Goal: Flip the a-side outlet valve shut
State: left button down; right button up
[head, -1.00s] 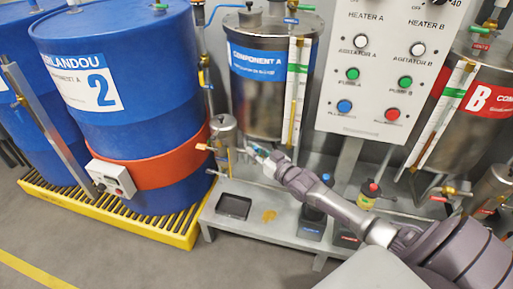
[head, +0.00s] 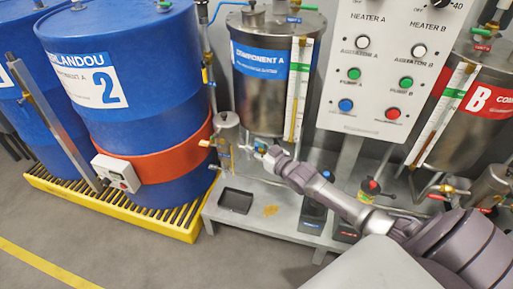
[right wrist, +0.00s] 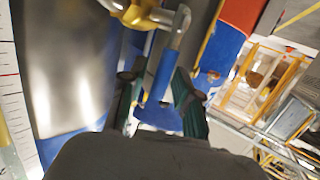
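The component A tank (head: 262,97) is a steel cylinder with a blue label, at the centre of the head view. My right gripper (head: 262,152) is at its lower front, small and partly hidden by its own wrist. In the right wrist view a valve lever with a blue sleeve (right wrist: 163,74) hangs from a bent metal stem beside a brass fitting (right wrist: 140,14). The dark fingers of my right gripper (right wrist: 160,104) stand apart on both sides of the blue sleeve, with gaps visible. The lever's lower end is between them. My left gripper is not in view.
A small metal pot (head: 227,125) and blue drum 2 (head: 135,125) with an orange band stand to the left. The control panel (head: 390,75) and tank B (head: 487,95) are to the right. A black tray (head: 236,201) lies on the grey stand (head: 265,228).

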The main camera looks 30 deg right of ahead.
jog(key=shift+s, duration=0.1)
jog(key=shift+s, duration=0.25)
jog(key=v, duration=1.1)
jog(key=shift+s, duration=0.15)
